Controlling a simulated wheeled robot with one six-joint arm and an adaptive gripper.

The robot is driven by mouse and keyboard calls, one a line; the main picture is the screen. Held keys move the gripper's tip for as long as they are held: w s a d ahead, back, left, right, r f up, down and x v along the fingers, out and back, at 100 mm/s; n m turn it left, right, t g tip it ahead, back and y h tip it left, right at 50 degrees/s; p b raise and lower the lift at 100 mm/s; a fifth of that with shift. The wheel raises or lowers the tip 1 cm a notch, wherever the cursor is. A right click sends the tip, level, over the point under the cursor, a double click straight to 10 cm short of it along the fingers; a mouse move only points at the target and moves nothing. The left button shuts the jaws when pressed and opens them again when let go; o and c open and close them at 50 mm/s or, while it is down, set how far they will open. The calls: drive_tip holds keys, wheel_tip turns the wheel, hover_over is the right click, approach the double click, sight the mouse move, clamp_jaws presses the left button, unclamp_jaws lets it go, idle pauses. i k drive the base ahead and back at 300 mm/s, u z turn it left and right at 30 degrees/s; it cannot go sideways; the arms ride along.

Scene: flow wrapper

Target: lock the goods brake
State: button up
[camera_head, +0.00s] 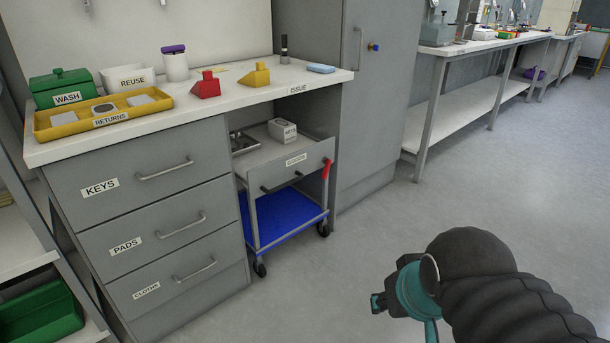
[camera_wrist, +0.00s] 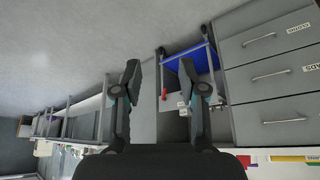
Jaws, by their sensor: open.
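The goods trolley (camera_head: 250,215) stands in the bay under the counter, right of the drawers. It has a grey top section with a small, hard-to-read label and a blue lower shelf (camera_head: 285,222). A red lever (camera_head: 326,168), which looks like the brake, stands roughly upright at its front right. In the wrist view, which is upside down, the red lever (camera_wrist: 164,94) shows between my fingers but farther off. My gripper (camera_wrist: 160,75) is open and empty. In the head view my gripper (camera_head: 380,303) is over the floor at lower right, apart from the trolley.
Drawers (camera_head: 165,215) labelled KEYS, PADS and CLOTHS flank the trolley on the left; a tall grey cabinet (camera_head: 375,90) stands on its right. The counter (camera_head: 230,100) above holds a yellow tray (camera_head: 45,125) and several small items. The floor (camera_head: 370,240) before the trolley is clear.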

sight(327, 161)
drive_tip(key=z, duration=0.4)
drive_tip(key=i, duration=0.9)
drive_tip(key=u, duration=0.45)
